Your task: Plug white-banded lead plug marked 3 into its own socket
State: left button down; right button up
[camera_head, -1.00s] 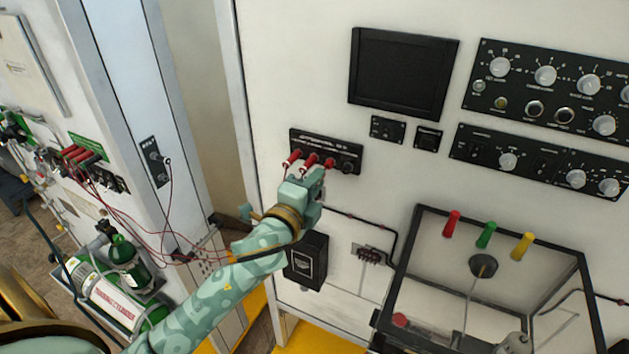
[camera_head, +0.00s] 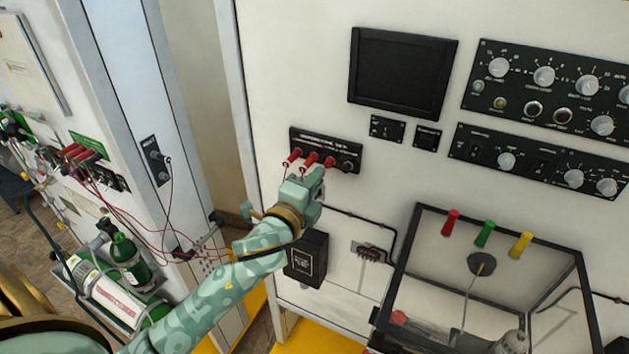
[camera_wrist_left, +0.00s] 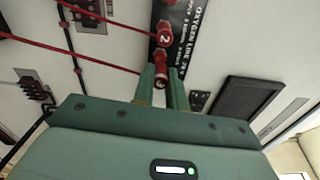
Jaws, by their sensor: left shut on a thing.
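A black socket panel (camera_head: 325,143) is on the white wall in the head view. Red plugs (camera_head: 293,156) stand along it, and a black socket (camera_head: 348,166) is at its right end. My left gripper (camera_head: 318,173) is just below the panel, at the rightmost red plug (camera_head: 330,162). In the left wrist view my left gripper (camera_wrist_left: 162,72) is shut on a red plug (camera_wrist_left: 161,68) with a pale band; its number is unclear. A plug marked 2 (camera_wrist_left: 165,36) is beside it. How deep the held plug sits is hidden. My right gripper is not in view.
Red leads (camera_wrist_left: 104,58) run left from the plugs. A black box (camera_head: 306,258) and a small connector (camera_head: 371,253) are below the panel. A dark-framed clear box (camera_head: 403,262) stands at right. A dark screen (camera_head: 402,72) is above.

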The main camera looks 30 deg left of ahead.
pick_arm(q)
jog(key=shift+w+a+r, duration=0.1)
jog(key=shift+w, duration=1.15)
jog(key=c, duration=1.3)
grip_release()
jog(key=shift+w, duration=0.1)
jog(key=s, duration=1.1)
jog(key=s+d, duration=0.1)
jog(key=s, duration=0.4)
jog(key=shift+s+b, duration=0.2)
jog(key=shift+b, duration=0.15)
